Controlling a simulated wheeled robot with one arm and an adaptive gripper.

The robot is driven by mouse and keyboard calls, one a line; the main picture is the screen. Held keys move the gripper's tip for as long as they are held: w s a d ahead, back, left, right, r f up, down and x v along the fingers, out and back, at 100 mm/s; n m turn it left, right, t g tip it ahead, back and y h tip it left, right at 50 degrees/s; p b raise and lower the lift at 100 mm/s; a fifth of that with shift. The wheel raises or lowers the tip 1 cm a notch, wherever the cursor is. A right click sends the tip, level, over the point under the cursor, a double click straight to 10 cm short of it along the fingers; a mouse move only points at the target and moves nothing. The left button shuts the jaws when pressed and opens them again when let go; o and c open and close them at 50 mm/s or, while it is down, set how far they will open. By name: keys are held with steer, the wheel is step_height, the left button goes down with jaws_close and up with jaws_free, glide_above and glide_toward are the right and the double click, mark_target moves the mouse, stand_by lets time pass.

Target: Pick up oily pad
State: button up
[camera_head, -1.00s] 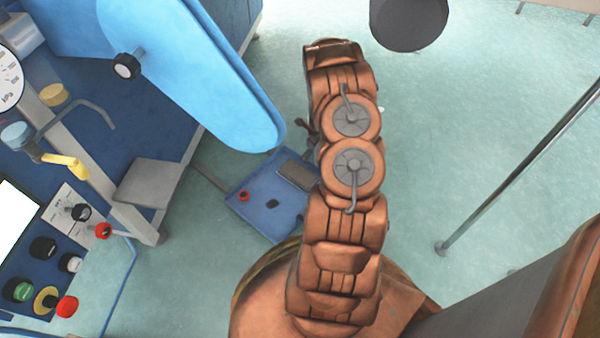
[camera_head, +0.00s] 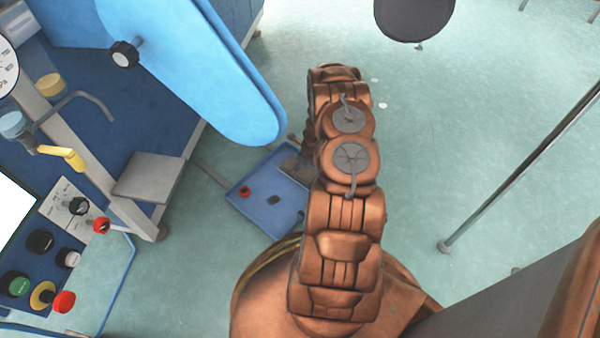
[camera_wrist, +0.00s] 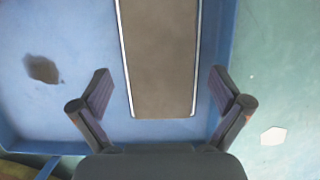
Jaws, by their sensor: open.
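A flat brown rectangular pad with thin pale edges, which looks like the oily pad (camera_wrist: 160,50), lies in a shallow blue tray (camera_wrist: 85,20). My gripper (camera_wrist: 160,72) is open, with one finger on each side of the pad's near end and clear gaps to it. Nothing is held. A small dark irregular piece (camera_wrist: 42,68) lies in the tray to the left of the gripper. In the head view the tray (camera_head: 250,212) is on the left of my arm, and the pad (camera_head: 291,168) is partly covered by the arm. My gripper is hidden there.
A small red object (camera_head: 245,190) sits in the tray. A light-blue panel (camera_head: 215,80) overhangs close to the arm's left. A control panel with coloured knobs (camera_head: 60,245) stands at left, a metal pole (camera_head: 520,165) at right. Pale green floor is open right of the arm.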

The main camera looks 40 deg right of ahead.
steer(key=shift+x, duration=0.95)
steer(key=c, duration=1.1)
steer(key=shift+r, duration=0.1)
